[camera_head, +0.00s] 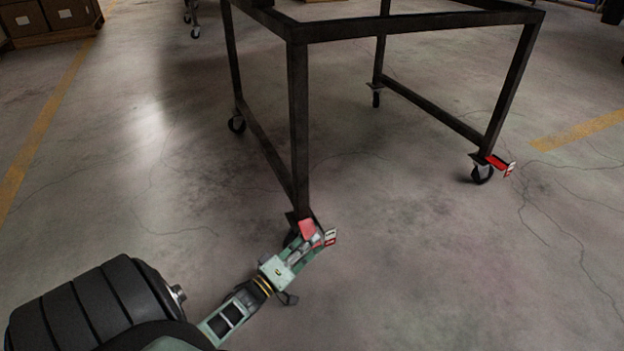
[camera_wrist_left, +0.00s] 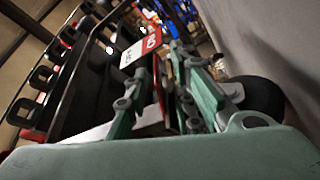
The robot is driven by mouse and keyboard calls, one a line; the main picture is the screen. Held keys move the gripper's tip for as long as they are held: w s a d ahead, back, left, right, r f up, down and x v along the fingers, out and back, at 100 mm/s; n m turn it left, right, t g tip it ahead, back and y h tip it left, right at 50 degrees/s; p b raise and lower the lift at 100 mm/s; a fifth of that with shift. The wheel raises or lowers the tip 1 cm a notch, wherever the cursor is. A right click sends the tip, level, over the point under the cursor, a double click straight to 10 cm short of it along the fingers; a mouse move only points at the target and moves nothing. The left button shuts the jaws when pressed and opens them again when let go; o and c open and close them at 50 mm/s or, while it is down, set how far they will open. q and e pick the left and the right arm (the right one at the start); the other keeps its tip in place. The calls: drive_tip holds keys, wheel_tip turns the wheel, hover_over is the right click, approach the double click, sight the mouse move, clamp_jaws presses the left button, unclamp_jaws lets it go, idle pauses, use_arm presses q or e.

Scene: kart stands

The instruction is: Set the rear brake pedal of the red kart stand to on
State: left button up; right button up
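The kart stand (camera_head: 298,120) is a dark metal frame on casters. At its near corner a red brake pedal (camera_head: 307,229) with a red-and-white label (camera_head: 330,237) sits by the caster. My left gripper (camera_head: 318,241) reaches this pedal from the lower left and partly hides it and the caster. In the left wrist view the label (camera_wrist_left: 141,48) stands just beyond the green fingers (camera_wrist_left: 168,75), and the caster wheel (camera_wrist_left: 262,98) is at right. The fingers are apart, with a red edge between them; firm contact cannot be told. My right gripper is out of view.
Another red pedal (camera_head: 497,162) is at the stand's right caster (camera_head: 482,174). Further casters stand at the back left (camera_head: 237,124) and back (camera_head: 376,99). Boxes (camera_head: 50,18) are at the far left. The concrete floor around the near corner is clear.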

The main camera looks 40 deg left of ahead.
use_arm(q)
drive_tip(key=s, duration=0.4)
drive_tip(key=s+f, duration=0.1)
drive_tip(key=s, duration=0.1)
drive_tip(key=shift+s+a+f, duration=0.1)
drive_tip(key=shift+s+a, duration=0.05)
drive_tip(key=shift+s, duration=0.1)
